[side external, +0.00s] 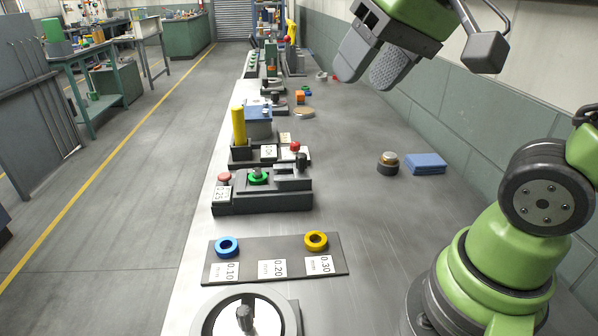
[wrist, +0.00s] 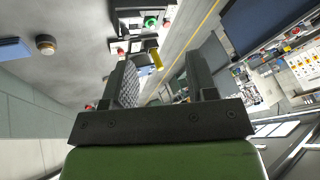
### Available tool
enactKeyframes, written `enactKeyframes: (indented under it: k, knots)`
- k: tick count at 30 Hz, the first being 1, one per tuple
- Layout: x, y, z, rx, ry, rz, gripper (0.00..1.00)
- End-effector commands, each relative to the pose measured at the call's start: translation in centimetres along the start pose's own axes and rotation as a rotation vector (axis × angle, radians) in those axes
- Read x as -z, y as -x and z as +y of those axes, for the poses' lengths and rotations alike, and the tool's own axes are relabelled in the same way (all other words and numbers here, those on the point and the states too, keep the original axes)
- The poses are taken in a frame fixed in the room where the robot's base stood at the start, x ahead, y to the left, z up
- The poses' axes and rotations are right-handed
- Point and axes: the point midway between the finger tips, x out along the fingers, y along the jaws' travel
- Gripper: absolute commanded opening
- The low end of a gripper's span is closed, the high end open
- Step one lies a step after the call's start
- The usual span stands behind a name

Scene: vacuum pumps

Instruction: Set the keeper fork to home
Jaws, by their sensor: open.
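A dark station (side external: 262,201) with a 0.25 label stands on the bench in the side view. A green ring (side external: 258,178) sits around a metal post in its middle. A pink-red button (side external: 224,178) is at its left end. A grey piece with a black knob (side external: 301,162) is at its right end; this looks like the keeper fork, but its prongs are too small to make out. The green ring also shows in the wrist view (wrist: 151,22). My gripper (side external: 360,79) is open and empty, high above the bench, up and right of the station.
A plate (side external: 246,260) with blue and yellow rings and a round fixture (side external: 290,310) are nearer the camera. A yellow cylinder (side external: 239,126) and blue block (side external: 258,122) stand behind the station. A brown-topped puck (side external: 388,163) and blue pads (side external: 426,163) lie right. Bench between is clear.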

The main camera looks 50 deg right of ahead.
Motion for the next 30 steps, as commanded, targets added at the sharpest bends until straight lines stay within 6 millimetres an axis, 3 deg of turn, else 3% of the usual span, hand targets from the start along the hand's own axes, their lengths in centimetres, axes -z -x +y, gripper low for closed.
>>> enactKeyframes:
  k: [1,6,11,15,21,30]
  knots:
    - [1.8,-0.8,0.0,-0.029,-0.01,-0.032,0.52]
    - [7.2,-4.2,0.7,-0.112,-0.034,-0.123,0.52]
    - [11.2,-8.8,2.5,-0.186,-0.064,-0.212,0.52]
    - [13.7,-13.6,5.0,-0.245,-0.092,-0.289,0.52]
    - [14.8,-19.2,8.5,-0.308,-0.128,-0.374,0.52]
    - [14.5,-22.4,10.4,-0.333,-0.143,-0.41,0.52]
